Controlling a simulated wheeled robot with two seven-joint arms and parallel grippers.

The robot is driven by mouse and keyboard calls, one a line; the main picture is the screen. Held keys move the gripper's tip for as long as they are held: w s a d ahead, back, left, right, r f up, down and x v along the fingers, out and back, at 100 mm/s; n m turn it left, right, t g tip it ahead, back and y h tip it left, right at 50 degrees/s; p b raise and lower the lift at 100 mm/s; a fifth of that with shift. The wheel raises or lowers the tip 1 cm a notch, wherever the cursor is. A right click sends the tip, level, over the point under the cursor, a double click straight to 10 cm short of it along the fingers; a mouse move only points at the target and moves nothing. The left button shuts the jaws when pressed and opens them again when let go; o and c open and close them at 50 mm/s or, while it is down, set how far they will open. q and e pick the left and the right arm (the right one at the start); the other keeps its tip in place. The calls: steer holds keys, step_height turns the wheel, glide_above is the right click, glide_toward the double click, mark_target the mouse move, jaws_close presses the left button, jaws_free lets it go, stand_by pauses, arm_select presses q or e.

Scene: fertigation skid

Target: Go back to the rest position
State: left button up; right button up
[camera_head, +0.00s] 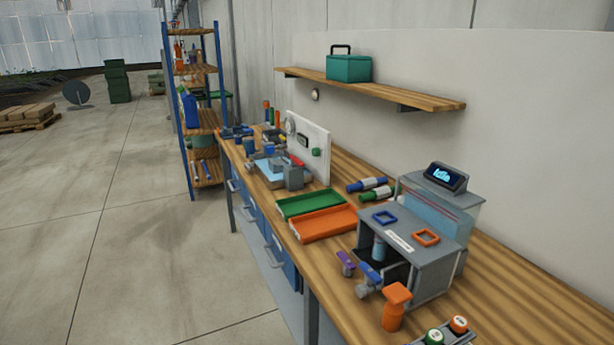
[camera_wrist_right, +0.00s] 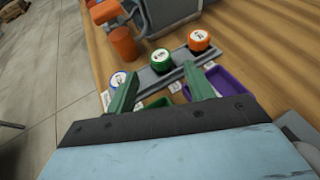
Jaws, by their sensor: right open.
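In the right wrist view my right gripper (camera_wrist_right: 160,88) is open, with two green fingers apart and nothing between them that I can see held. Beyond its fingers is a grey rack (camera_wrist_right: 150,76) holding round caps: a green cap (camera_wrist_right: 161,60), an orange cap (camera_wrist_right: 200,41) and a blue-edged white cap (camera_wrist_right: 118,79). My grippers do not show in the head view. The rack's green cap (camera_head: 434,338) and orange cap (camera_head: 458,324) show there at the bottom edge.
A grey machine (camera_head: 440,262) with a lit display stands on the wooden bench (camera_head: 530,300), an orange bottle (camera_head: 394,308) in front. Green (camera_head: 310,204) and orange (camera_head: 325,222) trays lie farther back. A wall shelf (camera_head: 380,88) holds a teal box (camera_head: 349,67). Floor (camera_head: 120,240) at left is clear.

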mark_target(435, 333)
steer(key=b+x, duration=0.1)
steer(key=x, duration=0.6)
steer(key=shift+w+f, duration=0.1)
steer(key=shift+w, duration=0.2)
